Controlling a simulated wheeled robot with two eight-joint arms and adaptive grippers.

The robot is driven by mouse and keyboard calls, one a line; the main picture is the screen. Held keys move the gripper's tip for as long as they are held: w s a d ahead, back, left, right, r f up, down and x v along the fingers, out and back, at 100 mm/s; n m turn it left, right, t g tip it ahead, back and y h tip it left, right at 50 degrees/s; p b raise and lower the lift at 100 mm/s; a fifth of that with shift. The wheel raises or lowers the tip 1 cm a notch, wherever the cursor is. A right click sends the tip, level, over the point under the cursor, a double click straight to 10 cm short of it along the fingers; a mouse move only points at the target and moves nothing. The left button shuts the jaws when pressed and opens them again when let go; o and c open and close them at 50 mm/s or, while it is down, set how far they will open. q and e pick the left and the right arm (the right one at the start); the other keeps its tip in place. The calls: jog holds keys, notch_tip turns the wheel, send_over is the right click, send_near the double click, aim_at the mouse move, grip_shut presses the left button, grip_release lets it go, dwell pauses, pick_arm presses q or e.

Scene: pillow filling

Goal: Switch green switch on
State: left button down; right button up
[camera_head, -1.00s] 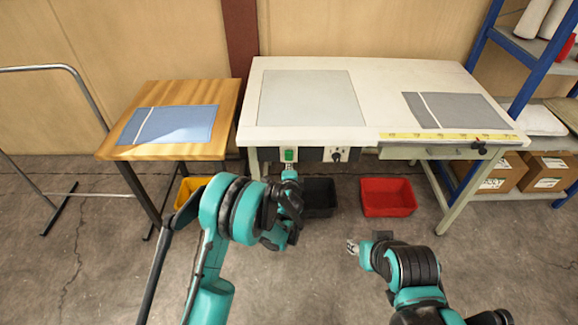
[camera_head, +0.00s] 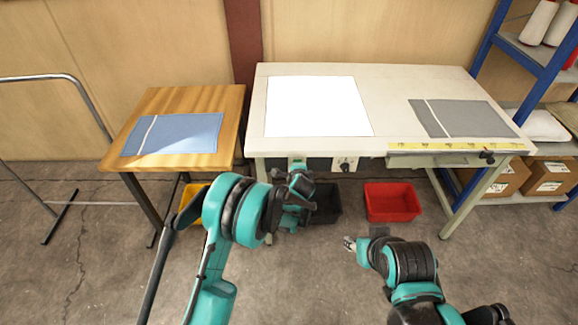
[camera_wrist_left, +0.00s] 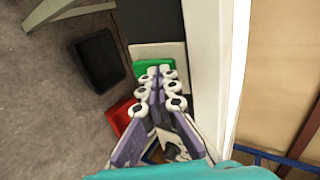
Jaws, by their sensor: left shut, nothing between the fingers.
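The green switch (camera_wrist_left: 147,66) sits on a pale plate on the table's front face. In the left wrist view my left gripper's (camera_wrist_left: 161,72) closed fingertips are at the switch and cover part of it; they appear to touch it. In the head view my left gripper (camera_head: 297,168) is in front of the switch panel and mostly hides the switch. It holds nothing. The panel (camera_head: 315,105) on the white tabletop is bright white. My right gripper (camera_head: 350,243) hangs low in front of the table, away from the switch; its fingers are too small to judge.
A black dial (camera_head: 345,165) is right of the switch. A black bin (camera_head: 328,205) and a red bin (camera_head: 392,202) stand on the floor below, with a yellow bin (camera_head: 190,205) to the left. A wooden table (camera_head: 172,102) stands left; a blue shelf (camera_head: 540,60) stands right.

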pick_arm(q)
jog(key=shift+d+r, duration=0.2)
jog(key=shift+r, duration=0.55)
pick_arm(e)
jog(key=shift+d+r, duration=0.25)
